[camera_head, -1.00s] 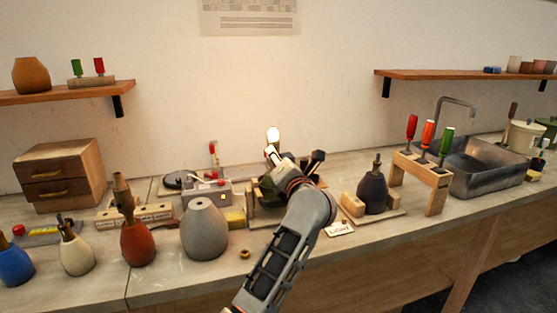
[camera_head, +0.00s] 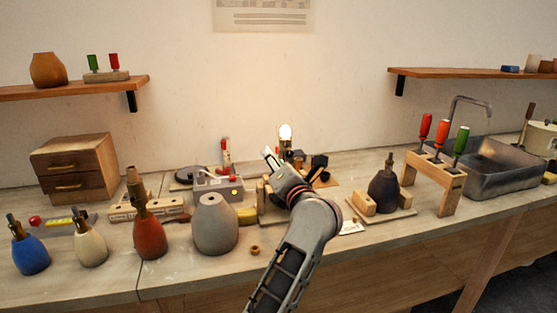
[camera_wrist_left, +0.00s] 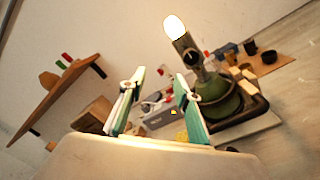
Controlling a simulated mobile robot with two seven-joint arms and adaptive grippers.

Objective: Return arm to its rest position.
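A lamp with a green base (camera_wrist_left: 218,106) and a lit bulb (camera_wrist_left: 174,27) stands in a dark and wooden holder at the right of the left wrist view. In the head view its glowing bulb (camera_head: 285,131) shows behind my arm, which hides most of its base. My left gripper (camera_wrist_left: 157,104) is open, with nothing between its fingers, beside the lamp and apart from the bulb. One arm shows in the head view, reaching up from the bottom centre to the lamp. My right gripper is not in view.
A grey lamp base (camera_head: 215,225) and a grey box (camera_head: 217,186) stand left of my arm. A dark lamp base (camera_head: 384,190) and a wooden rack of screwdrivers (camera_head: 435,175) stand to the right. Red, white and blue lamp bases line the front left.

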